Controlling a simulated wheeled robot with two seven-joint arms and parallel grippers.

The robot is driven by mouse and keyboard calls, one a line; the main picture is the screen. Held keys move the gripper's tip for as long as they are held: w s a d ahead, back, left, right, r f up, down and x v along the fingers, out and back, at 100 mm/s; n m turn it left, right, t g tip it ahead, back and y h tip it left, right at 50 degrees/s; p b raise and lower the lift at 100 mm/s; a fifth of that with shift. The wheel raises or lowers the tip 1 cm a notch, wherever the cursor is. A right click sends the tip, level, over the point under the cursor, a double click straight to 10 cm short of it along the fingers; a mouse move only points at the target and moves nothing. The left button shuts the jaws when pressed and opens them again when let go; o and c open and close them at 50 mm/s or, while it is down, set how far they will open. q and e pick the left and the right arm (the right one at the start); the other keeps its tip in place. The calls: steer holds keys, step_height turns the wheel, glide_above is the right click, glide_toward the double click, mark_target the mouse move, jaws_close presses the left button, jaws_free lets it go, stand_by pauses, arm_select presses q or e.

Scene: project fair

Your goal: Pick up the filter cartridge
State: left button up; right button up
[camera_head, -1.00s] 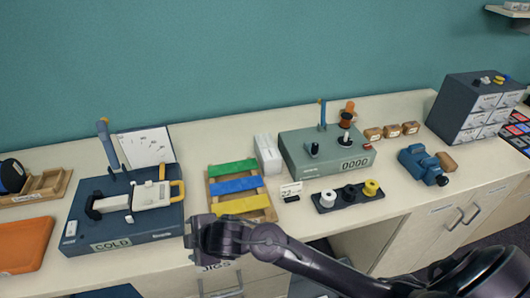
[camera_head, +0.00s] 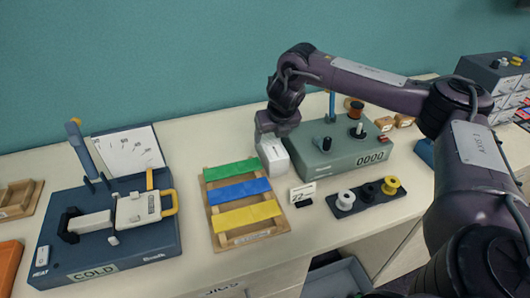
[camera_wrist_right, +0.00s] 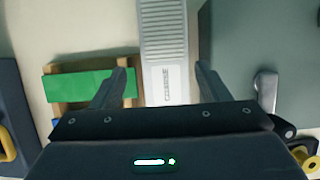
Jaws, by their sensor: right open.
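The filter cartridge looks to be the white ribbed block (camera_head: 274,158) on the counter, between the coloured-strip rack and the grey-green box. In the right wrist view the cartridge (camera_wrist_right: 165,45) is long and pale, with ribs and a dark printed label. My right gripper (camera_head: 272,137) is over it and hides its far part in the head view. In the right wrist view the two fingers of my right gripper (camera_wrist_right: 163,85) are open, one on each side of the cartridge, with gaps on both sides. My left gripper is not in view.
The wooden rack (camera_head: 250,239) with green, blue and yellow strips is close on the left. The grey-green box (camera_head: 345,160) with knobs is close on the right.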

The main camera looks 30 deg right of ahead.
mark_target(272, 144)
steer(key=shift+s+d+f+b, duration=0.15)
steer(key=shift+d+f+b, duration=0.3)
steer(key=shift+d+b, duration=0.1)
steer(key=shift+f+b, duration=0.3)
steer(key=shift+f, duration=0.05)
steer(key=shift+a+f, duration=0.1)
steer(key=shift+f, duration=0.45)
steer(key=p+x, duration=0.1)
steer(key=x, duration=0.2)
steer(key=p+x, duration=0.1)
steer(key=x, duration=0.1)
steer(key=shift+w+a+f, duration=0.1)
steer(key=shift+w+f, duration=0.15)
steer(key=shift+w, duration=0.2)
steer(key=shift+w+f, duration=0.25)
steer(key=shift+f, duration=0.3)
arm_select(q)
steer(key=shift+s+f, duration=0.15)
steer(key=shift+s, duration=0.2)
arm_select(e)
steer(key=shift+r, duration=0.1)
steer(key=c, duration=0.9)
